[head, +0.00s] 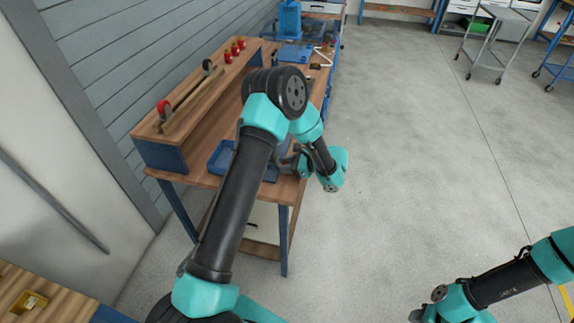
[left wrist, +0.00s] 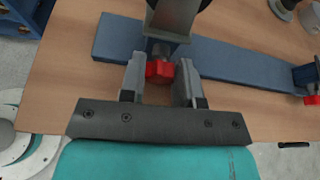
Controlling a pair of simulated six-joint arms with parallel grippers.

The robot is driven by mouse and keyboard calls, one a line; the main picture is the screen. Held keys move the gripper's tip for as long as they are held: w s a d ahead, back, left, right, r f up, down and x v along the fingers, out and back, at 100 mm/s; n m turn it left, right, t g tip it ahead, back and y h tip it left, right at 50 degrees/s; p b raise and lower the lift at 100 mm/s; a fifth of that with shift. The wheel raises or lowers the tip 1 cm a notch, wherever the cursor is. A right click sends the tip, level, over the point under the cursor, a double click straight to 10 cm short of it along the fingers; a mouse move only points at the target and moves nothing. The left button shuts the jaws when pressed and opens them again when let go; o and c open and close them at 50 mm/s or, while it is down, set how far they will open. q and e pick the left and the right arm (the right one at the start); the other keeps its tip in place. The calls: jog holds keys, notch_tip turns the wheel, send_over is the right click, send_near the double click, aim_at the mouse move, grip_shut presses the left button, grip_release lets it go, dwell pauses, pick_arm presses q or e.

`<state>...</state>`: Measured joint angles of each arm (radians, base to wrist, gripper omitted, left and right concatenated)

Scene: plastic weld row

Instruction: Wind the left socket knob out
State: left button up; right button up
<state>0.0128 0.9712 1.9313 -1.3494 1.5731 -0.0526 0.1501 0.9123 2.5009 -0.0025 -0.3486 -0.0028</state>
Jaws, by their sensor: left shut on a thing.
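In the left wrist view a red knob (left wrist: 160,72) sits on a grey metal socket (left wrist: 172,25) on a long blue base (left wrist: 225,58). My left gripper (left wrist: 160,80) has one finger on each side of this knob and is shut on it. A second red knob (left wrist: 312,99) shows at the right edge of that view, apart from the gripper. In the head view my left gripper (head: 291,159) is at the near bench edge, and my arm hides much of the work there.
The wooden bench (head: 200,178) carries a blue tray (head: 222,160) beside my left arm. A raised shelf (head: 176,137) holds a red-ended clamp and several small red items (head: 235,48). The floor right of the bench is clear, with a metal cart (head: 500,35) far off.

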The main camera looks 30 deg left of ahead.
dwell(0.3)
pick_arm(q)
jog(key=o, duration=0.9)
jog(key=shift+d, duration=0.1)
jog(key=v, duration=1.7)
jog(key=shift+d+r, duration=0.1)
